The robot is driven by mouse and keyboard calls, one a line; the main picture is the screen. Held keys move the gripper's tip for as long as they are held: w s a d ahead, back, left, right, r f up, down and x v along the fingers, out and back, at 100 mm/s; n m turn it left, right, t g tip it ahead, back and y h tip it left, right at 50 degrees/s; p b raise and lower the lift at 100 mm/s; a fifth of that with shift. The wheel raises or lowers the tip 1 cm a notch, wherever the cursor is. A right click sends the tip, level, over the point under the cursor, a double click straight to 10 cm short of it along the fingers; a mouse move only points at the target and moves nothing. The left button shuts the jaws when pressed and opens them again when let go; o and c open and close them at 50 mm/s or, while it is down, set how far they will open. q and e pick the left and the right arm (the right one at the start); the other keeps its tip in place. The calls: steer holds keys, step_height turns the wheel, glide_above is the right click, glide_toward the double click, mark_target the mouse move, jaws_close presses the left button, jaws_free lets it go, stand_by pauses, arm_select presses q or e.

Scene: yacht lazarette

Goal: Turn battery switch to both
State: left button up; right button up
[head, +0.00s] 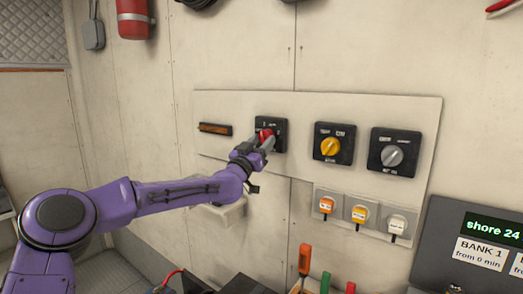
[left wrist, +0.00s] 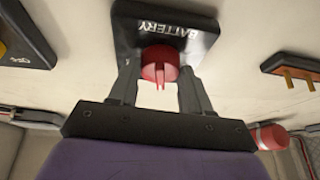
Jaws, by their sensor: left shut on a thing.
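The battery switch is a black square plate (head: 280,125) on the wall panel with a red round knob (head: 265,134). In the left wrist view its plate (left wrist: 188,32) reads "BATTERY", and the red knob (left wrist: 160,65) sits between my fingers. My left gripper (head: 265,141) has come in from the left and is shut on the red knob. The gripper also shows in the left wrist view (left wrist: 158,80), one finger on each side of the knob. My gripper covers part of the switch's markings, so the knob's position is hard to read. My right gripper is not in view.
Right of the battery switch are a yellow-knob switch (head: 331,146) and a grey-knob switch (head: 392,155). Below them hang several labelled plugs (head: 359,213). A dark screen box (head: 480,225) stands at lower right. Upright tool handles (head: 305,260) rise at the bottom.

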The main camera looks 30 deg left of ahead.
arm_select(q)
steer(key=m+b, duration=0.1)
steer(key=m+h, duration=0.1)
steer(key=shift+a+f+m+h+b, duration=0.1)
steer(key=shift+f+m+h+b, duration=0.15)
steer(key=shift+m+h+b, duration=0.1)
steer(key=shift+r+m+h+b, duration=0.1)
steer(key=shift+m+h+b, duration=0.4)
steer(key=shift+m, duration=0.75)
steer(key=shift+a+r+m+g+h, duration=0.15)
steer(key=shift+m+g+h, duration=0.3)
steer(key=shift+m, duration=0.65)
steer(key=shift+a+m+h, duration=0.1)
steer(key=shift+m+h, duration=1)
steer(key=shift+m, duration=0.4)
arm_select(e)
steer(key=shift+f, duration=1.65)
arm_select(q)
steer(key=shift+r, duration=0.1)
steer(key=o, duration=0.9)
steer(key=shift+c, duration=0.2)
steer(key=shift+o, duration=1)
steer(key=shift+w+g, duration=0.15)
steer(key=shift+g, duration=0.1)
